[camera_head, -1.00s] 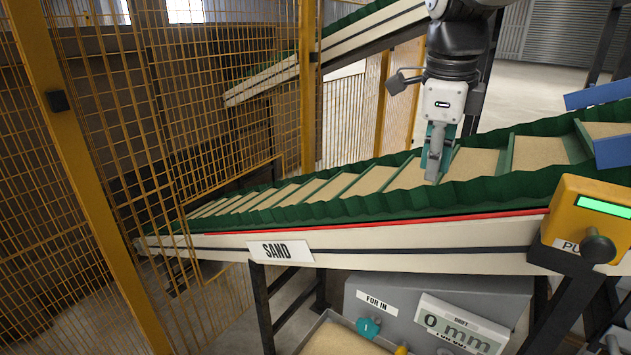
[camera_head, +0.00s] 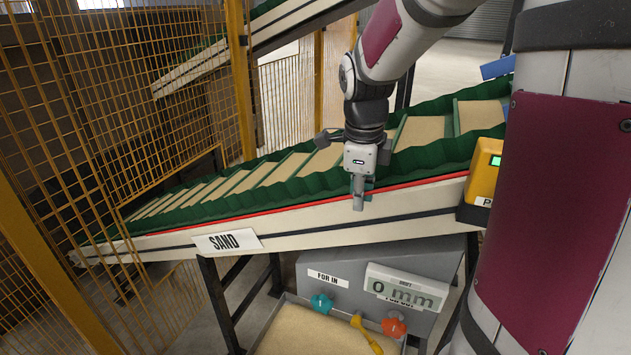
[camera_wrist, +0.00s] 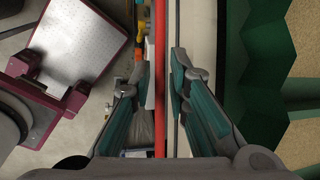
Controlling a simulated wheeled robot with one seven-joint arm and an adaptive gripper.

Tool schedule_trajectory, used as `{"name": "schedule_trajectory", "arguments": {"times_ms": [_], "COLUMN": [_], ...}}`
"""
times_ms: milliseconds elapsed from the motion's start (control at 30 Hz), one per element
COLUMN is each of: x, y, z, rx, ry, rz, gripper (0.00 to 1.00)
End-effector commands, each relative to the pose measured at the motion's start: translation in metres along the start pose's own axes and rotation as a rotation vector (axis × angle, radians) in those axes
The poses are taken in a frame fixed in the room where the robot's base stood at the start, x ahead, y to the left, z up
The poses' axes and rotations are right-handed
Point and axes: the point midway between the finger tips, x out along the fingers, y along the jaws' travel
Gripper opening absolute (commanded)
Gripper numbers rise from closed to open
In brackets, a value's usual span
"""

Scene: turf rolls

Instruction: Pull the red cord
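The red cord (camera_head: 420,182) runs taut along the near side of the sloping sand conveyor, just below its green belt edge. My gripper (camera_head: 359,203) hangs over this side, pointing down, at about the middle of the cord. In the wrist view the cord (camera_wrist: 160,110) runs straight up the picture between the two teal fingers of my gripper (camera_wrist: 160,72). The fingers are apart, with a gap on each side of the cord. Whether the cord lies level with the fingertips or below them I cannot tell.
The SAND sign (camera_head: 227,242) is on the conveyor side. A yellow control box (camera_head: 484,178) stands at its upper end. Below are a grey panel with a 0 mm display (camera_head: 405,289), coloured knobs and a sand bin. A yellow mesh fence (camera_head: 110,110) stands at the left.

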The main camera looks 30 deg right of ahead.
Motion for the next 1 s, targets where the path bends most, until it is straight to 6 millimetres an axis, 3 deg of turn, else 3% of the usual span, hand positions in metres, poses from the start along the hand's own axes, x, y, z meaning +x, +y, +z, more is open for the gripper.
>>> {"name": "schedule_trajectory", "arguments": {"times_ms": [300,400,733,1000], "x": [0.002,0.002,0.001,-0.004], "y": [0.000,0.000,0.003,0.025], "z": [0.000,0.000,0.000,0.001], "rx": [0.000,0.000,-0.002,-0.005], "ry": [0.000,0.000,0.000,0.001], "rz": [-0.001,-0.001,0.000,0.002], "gripper": [0.16,0.00,0.00,0.00]}}
